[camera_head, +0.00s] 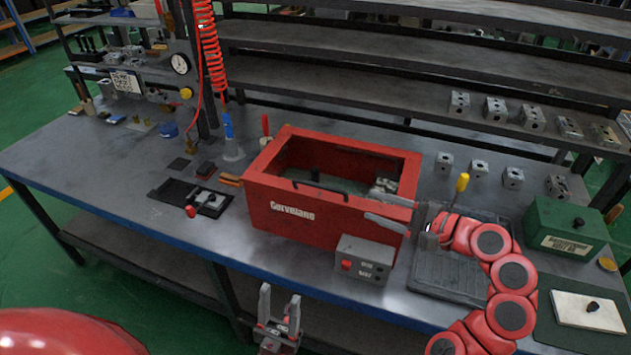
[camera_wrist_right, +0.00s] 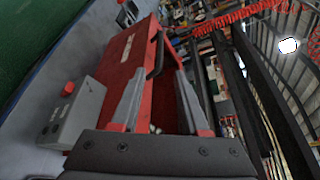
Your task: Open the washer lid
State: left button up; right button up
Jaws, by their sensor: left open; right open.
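The washer (camera_head: 290,208) is a red box on the workbench in the head view, with a black handle (camera_head: 318,188) along its front top edge. Its top is a red frame (camera_head: 345,147) around a see-through opening; I cannot tell if this holds a clear pane. The washer and handle (camera_wrist_right: 155,52) also show in the right wrist view. My right gripper (camera_head: 370,206) is open at the washer's front right corner, its fingers pointing left; contact is unclear. In the wrist view its fingers (camera_wrist_right: 160,105) overlap the red edge. My left gripper (camera_head: 279,296) is open and empty, low before the bench's front edge.
A grey control box (camera_head: 364,258) with a red button juts from the washer's front right. A black tray (camera_head: 450,270) and a green box (camera_head: 565,228) stand to the right. Metal valve blocks (camera_head: 478,169) line the back right. A red coiled hose (camera_head: 210,55) hangs behind.

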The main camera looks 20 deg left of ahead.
aim_at(325, 188)
jog(key=p+x, duration=0.3)
jog(key=x, duration=1.2)
jog(key=shift+w+a+f, duration=0.1)
jog(key=shift+w+a, duration=0.1)
jog(key=shift+a, duration=0.15)
grip_shut()
dwell(0.6)
